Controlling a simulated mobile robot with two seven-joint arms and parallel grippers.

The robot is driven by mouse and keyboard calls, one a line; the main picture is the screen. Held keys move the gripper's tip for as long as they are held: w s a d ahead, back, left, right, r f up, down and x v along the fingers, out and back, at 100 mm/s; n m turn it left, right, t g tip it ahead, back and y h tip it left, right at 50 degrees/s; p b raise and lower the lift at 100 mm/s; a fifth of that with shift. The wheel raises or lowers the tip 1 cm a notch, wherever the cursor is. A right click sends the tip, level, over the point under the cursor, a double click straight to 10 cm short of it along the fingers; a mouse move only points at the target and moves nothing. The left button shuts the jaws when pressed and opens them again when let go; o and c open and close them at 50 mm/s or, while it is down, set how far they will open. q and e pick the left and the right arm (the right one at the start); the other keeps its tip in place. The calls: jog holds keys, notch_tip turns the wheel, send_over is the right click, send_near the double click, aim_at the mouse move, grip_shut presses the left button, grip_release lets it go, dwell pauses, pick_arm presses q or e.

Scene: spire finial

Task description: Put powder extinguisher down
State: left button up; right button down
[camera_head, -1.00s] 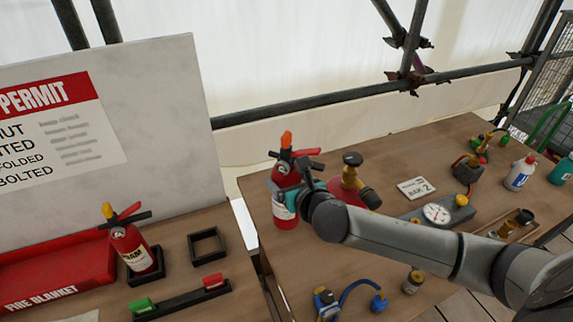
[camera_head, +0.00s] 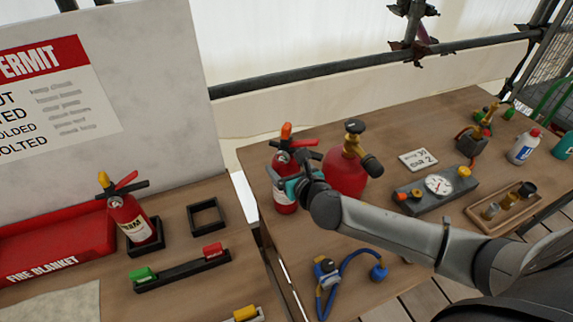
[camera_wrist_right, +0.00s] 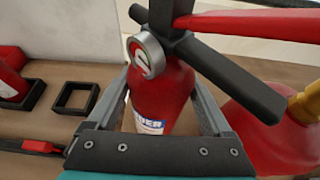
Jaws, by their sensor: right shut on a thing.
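The powder extinguisher (camera_head: 284,196) is red with a pale label, black handle and orange-red top. It stands upright at the left end of the right-hand table. My right gripper (camera_head: 290,186) is shut around its body from the right. In the right wrist view the extinguisher (camera_wrist_right: 162,98) sits between both fingers, with its round gauge and black handle above. Whether its base touches the table is hard to tell. A second extinguisher (camera_head: 129,218), labelled FOAM, stands in a black square holder on the left table. My left gripper is not in view.
An empty black square holder (camera_head: 207,217) lies on the left table, right of the FOAM extinguisher. A red gas bottle (camera_head: 344,174) stands close right of the held extinguisher. A gap separates the two tables. A blue hose (camera_head: 350,268) lies in front.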

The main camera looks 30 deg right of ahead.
jog(key=shift+w+r, duration=0.1)
jog(key=shift+w, duration=0.05)
grip_release()
jog(key=shift+f, duration=0.2)
jog(key=shift+s+r, duration=0.2)
jog(key=p+v, duration=0.1)
jog(key=v, duration=1.1)
jog(key=shift+p, duration=0.4)
jog(key=shift+f, duration=0.15)
